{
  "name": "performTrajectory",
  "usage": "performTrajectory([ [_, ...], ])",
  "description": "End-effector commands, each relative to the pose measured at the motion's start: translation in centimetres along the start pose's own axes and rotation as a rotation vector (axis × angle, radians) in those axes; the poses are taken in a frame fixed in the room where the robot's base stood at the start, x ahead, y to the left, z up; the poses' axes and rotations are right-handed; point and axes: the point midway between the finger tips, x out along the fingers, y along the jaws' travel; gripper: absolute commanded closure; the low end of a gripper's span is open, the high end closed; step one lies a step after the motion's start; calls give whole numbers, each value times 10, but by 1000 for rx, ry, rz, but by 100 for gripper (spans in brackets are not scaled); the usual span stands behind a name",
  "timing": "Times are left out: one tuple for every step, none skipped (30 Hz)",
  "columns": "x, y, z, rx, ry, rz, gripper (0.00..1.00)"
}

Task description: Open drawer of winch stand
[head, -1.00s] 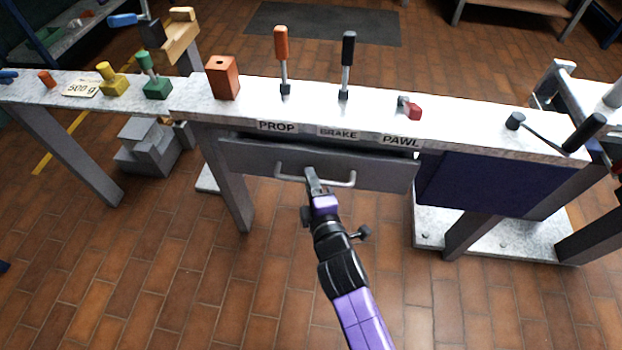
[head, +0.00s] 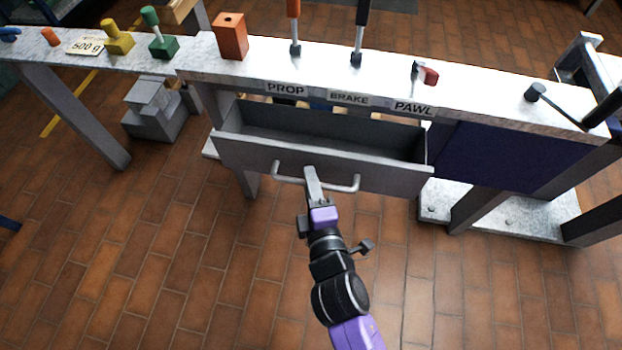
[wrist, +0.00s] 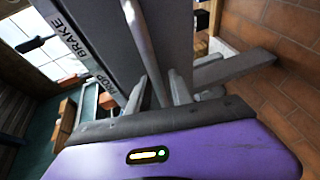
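The grey drawer (head: 330,172) of the winch stand (head: 480,105) is pulled partly out, and its inside shows, empty where I can see. Its bar handle (head: 345,188) runs along the front panel. My gripper (head: 312,178) is at the middle of the handle in the head view. In the wrist view the handle bar (wrist: 147,45) runs down between the two fingers (wrist: 158,92). The fingers look closed around the bar, though the exact contact is partly hidden.
The bench top holds levers labelled PROP, BRAKE and PAWL, an orange block (head: 230,38), a green piece (head: 162,45) and a yellow piece (head: 117,38). A dark blue panel (head: 510,155) is right of the drawer. The tiled floor (head: 150,260) in front is clear.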

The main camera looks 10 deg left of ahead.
Motion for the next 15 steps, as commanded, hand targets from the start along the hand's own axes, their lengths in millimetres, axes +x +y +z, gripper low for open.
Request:
performTrajectory([
  [0,0,0,0,0,1,66],
  [0,0,0,0,0,1,66],
  [0,1,0,0,0,1,66],
  [0,1,0,0,0,2,66],
  [0,1,0,0,0,2,66],
  [0,1,0,0,0,2,66],
  [0,1,0,0,1,2,66],
  [0,1,0,0,1,2,66],
  [0,1,0,0,1,2,66],
  [0,1,0,0,1,2,66],
  [-2,1,0,0,1,2,66],
  [-4,1,0,0,1,1,66],
  [-7,1,0,0,0,0,66],
  [-10,1,0,1,0,0,66],
  [-15,2,0,1,0,0,66],
])
